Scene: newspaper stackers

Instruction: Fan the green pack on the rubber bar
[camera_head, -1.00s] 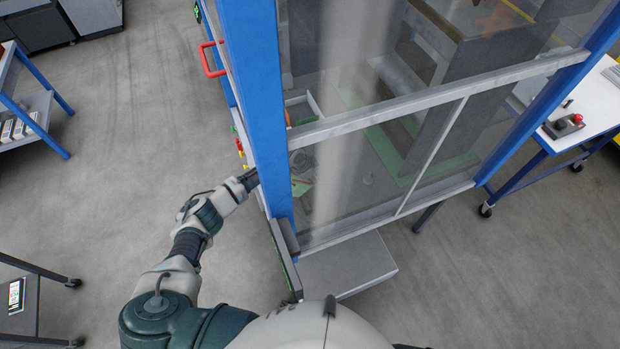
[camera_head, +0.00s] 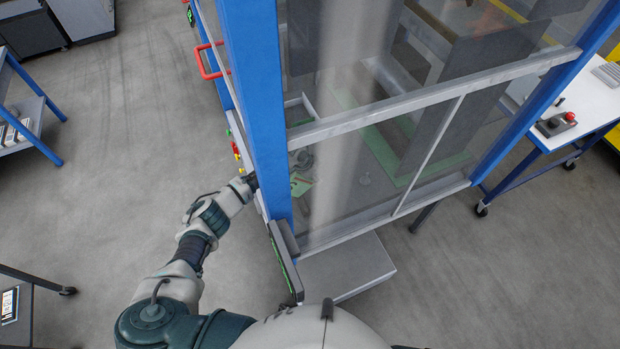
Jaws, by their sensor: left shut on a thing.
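My left gripper (camera_head: 252,181) reaches in from the left to the side of a blue-framed machine (camera_head: 258,100). Its fingertips are mostly hidden behind the blue corner post. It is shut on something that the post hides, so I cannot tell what. A small green piece (camera_head: 301,185) shows through the clear panel just right of the post, level with the gripper; I cannot tell whether it is the green pack or whether the gripper touches it. I cannot make out the rubber bar. My right gripper is out of view.
Coloured buttons (camera_head: 236,151) and a red handle (camera_head: 210,62) are on the machine's left side. A grey step (camera_head: 347,268) juts from its front. A white-topped cart (camera_head: 590,105) stands at right. The floor at left is open.

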